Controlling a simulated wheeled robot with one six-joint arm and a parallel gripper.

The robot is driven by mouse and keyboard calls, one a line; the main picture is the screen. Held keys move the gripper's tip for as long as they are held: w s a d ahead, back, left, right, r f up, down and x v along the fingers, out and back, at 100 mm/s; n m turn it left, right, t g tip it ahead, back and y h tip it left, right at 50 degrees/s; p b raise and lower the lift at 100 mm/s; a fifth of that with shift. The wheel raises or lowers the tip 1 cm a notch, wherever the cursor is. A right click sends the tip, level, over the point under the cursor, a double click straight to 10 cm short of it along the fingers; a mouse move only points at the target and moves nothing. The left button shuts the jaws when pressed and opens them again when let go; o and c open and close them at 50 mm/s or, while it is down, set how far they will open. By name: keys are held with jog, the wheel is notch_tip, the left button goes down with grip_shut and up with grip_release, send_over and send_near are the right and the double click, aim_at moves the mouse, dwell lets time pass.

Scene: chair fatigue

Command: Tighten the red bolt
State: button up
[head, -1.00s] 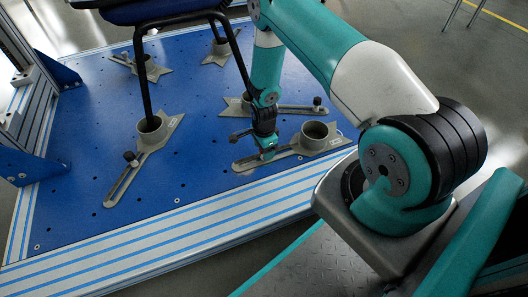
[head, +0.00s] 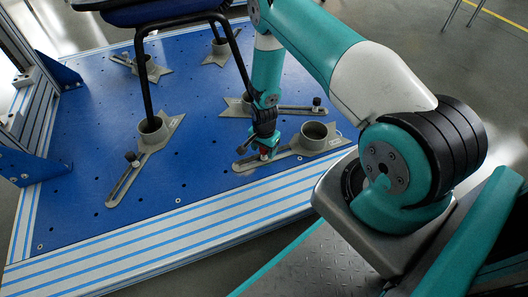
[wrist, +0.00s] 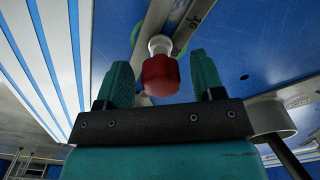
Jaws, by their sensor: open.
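The red bolt (wrist: 160,76) has a red knob-like head on a pale collar and sits in the slot of a grey bracket (wrist: 190,22). In the wrist view it lies between the two teal fingers of my gripper (wrist: 160,66), with a gap on each side. In the head view my gripper (head: 264,152) points down at the slotted arm of the front right bracket (head: 320,148). Only a small spot of red shows there; the fingers hide most of the bolt. My gripper is open.
The blue perforated plate (head: 205,185) carries several similar brackets with dark knobs. A chair's black legs (head: 146,90) stand in some of the bracket cups. A metal frame (head: 35,110) rises at the left.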

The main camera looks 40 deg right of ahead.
jog(key=shift+n, duration=1.1)
jog(key=n, duration=0.3)
jog(key=shift+r+p, duration=0.1)
jog(key=shift+p, duration=0.3)
jog(key=shift+n, duration=0.5)
jog(key=n, duration=0.4)
jog(key=shift+p, duration=0.3)
jog(key=shift+c, duration=0.3)
jog(key=c, duration=0.9)
jog(key=shift+o, duration=0.2)
jog(key=m, duration=0.4)
jog(key=shift+p, duration=0.3)
